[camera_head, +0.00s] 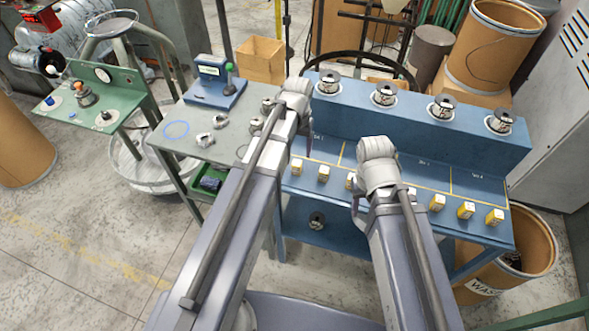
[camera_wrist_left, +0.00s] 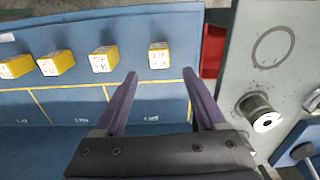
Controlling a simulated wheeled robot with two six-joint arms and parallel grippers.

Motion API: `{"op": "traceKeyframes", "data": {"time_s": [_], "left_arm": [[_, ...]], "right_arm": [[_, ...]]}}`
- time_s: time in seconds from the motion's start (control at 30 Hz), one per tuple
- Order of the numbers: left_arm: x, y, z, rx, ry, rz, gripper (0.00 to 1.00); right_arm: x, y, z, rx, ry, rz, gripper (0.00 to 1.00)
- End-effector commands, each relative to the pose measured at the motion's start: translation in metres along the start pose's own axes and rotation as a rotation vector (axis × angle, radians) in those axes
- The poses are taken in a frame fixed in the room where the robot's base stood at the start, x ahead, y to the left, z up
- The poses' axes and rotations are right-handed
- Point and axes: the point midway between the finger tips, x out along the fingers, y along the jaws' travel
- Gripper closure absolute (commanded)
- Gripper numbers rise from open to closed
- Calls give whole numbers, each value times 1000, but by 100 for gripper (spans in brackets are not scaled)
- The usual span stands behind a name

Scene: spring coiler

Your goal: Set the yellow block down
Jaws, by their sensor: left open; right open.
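Several small yellow blocks with white labelled faces stand in a row along the front of the blue bench. The leftmost yellow block (camera_head: 296,166) stands on the bench; in the left wrist view this block (camera_wrist_left: 158,55) is just beyond the fingertips, in line with the gap. My left gripper (camera_head: 304,140) is open, and the left wrist view shows both its fingers (camera_wrist_left: 160,75) apart with nothing between them. My right gripper (camera_head: 356,198) is open over the middle of the bench; its fingers are mostly hidden by its own wrist, which covers part of the row.
The blue bench (camera_head: 330,150) has yellow dividing lines and a raised back shelf bearing several spools (camera_head: 384,94). A grey-green table (camera_head: 180,140) with small metal parts stands close on the left. A cardboard waste drum (camera_head: 535,245) stands at right.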

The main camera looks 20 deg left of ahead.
Motion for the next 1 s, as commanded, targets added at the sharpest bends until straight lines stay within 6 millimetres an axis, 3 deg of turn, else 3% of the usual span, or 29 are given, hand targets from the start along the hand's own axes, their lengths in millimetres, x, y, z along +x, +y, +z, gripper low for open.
{"op": "traceKeyframes", "data": {"time_s": [0.17,0.5,0.77,1.0], "left_arm": [[2,-1,-1,-4,1,1,28],[28,-1,0,-3,1,1,28],[31,-1,0,-3,1,1,28],[56,0,3,-3,1,1,28]], "right_arm": [[2,0,0,0,0,0,50],[28,-3,-2,0,0,0,50],[31,-3,-2,0,0,0,50],[56,-5,-3,0,0,0,50]]}}
